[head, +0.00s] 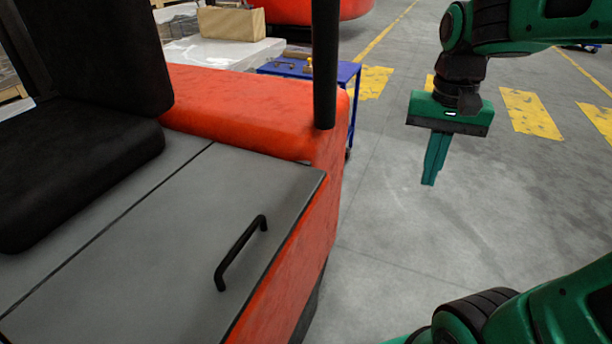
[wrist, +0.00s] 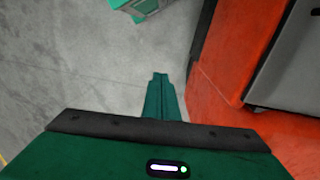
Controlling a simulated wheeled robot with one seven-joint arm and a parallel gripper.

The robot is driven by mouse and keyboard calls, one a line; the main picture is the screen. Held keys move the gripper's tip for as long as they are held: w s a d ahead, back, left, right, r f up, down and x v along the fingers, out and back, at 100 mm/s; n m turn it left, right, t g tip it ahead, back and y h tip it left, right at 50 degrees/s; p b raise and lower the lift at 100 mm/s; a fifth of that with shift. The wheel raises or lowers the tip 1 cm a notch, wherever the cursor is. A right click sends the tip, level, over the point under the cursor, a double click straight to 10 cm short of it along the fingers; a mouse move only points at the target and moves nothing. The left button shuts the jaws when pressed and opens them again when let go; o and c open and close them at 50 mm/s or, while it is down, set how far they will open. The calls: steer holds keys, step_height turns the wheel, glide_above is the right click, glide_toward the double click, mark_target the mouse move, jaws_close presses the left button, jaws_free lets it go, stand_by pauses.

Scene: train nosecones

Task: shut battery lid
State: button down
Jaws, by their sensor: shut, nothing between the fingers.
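The battery lid (head: 150,255) is a flat grey panel with a black bar handle (head: 241,252) near its right edge. It lies level with the orange body of the vehicle and looks shut. Part of the grey panel also shows at the upper right of the wrist view (wrist: 297,70). My gripper (head: 429,183) is to the right of the vehicle, above the floor and apart from the lid. Its green fingers are together and empty, pointing down, and they show in the wrist view (wrist: 159,80).
The orange vehicle body (head: 240,100) borders the lid, with a black post (head: 325,65) at its far corner. A black seat (head: 80,160) is on the left. A blue cart (head: 345,73) stands behind. The floor (head: 390,235) under my gripper is clear.

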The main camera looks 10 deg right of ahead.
steer(key=w+a+r, duration=0.5)
steer(key=w+a, duration=0.3)
steer(key=a, duration=0.2)
glide_toward(308, 194)
steer(key=shift+m, duration=0.3)
step_height(308, 194, down, 5)
steer(key=shift+d+f, duration=0.1)
steer(key=shift+f, duration=0.1)
